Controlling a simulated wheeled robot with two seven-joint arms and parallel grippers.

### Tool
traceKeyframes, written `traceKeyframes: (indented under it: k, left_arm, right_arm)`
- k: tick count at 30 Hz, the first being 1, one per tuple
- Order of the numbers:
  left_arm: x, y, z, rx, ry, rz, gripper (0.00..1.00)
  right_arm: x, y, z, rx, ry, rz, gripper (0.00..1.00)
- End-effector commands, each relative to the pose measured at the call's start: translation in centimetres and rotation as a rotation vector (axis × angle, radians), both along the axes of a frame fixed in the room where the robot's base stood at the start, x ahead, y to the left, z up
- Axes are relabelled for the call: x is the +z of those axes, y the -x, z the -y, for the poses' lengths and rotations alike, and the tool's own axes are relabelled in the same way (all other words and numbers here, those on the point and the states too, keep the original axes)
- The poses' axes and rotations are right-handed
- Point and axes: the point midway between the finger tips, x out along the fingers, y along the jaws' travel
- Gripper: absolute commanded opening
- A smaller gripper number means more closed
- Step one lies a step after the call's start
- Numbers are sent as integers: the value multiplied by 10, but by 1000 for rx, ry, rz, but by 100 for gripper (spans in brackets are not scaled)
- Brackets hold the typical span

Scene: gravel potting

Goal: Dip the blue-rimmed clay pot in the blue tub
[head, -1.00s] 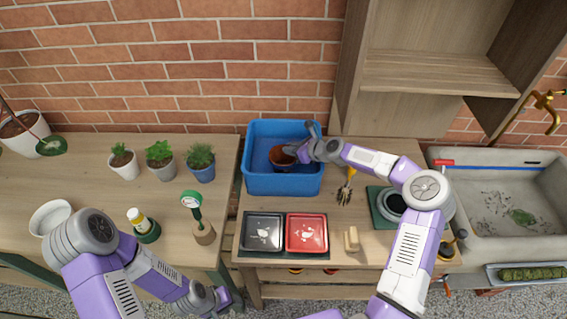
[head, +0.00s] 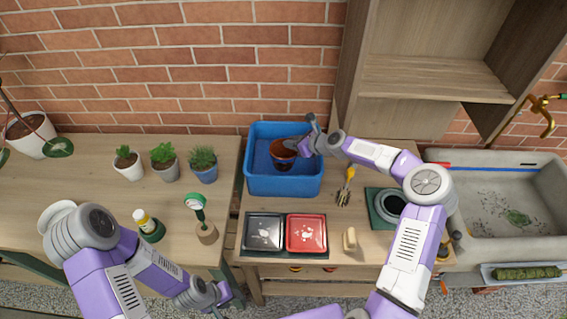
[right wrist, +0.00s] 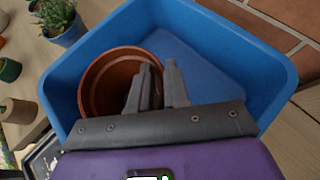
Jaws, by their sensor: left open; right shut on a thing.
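The clay pot (head: 283,158) is inside the blue tub (head: 284,186), roughly upright, toward the tub's back right. My right gripper (head: 300,146) is shut on the pot's wall at its right side. In the right wrist view the brown pot (right wrist: 95,88) is within the walls of the blue tub (right wrist: 215,60), and my right gripper (right wrist: 158,82) has its fingers at the pot's rim. The pot's underside is hidden, so I cannot tell whether it touches the tub floor. My left gripper (head: 216,300) is open and empty, low in front of the left table.
A black tray (head: 263,233) and a red tray (head: 306,234) lie in front of the tub. A yellow-handled hand fork (head: 346,188) lies to its right. Several potted plants stand on the left table. A grey sink (head: 515,205) is at the right.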

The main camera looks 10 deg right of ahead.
Motion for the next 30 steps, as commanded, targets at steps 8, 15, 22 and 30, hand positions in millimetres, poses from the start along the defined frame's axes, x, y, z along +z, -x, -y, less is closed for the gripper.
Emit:
traceKeyframes:
  k: [8, 15, 22, 30]
  left_arm:
    - [20, 0, 0, 0, 0, 0, 43]
    - [34, 0, 0, 0, 0, 0, 43]
    - [47, 0, 0, 0, 0, 0, 43]
    - [63, 0, 0, 0, 0, 0, 43]
  right_arm:
    - [26, 0, -1, 2, 0, 2, 0]
    - [45, 0, -1, 1, 0, 2, 0]
    - [63, 0, -1, 0, -1, 2, 0]
    - [85, -1, -1, 1, -1, 3, 0]
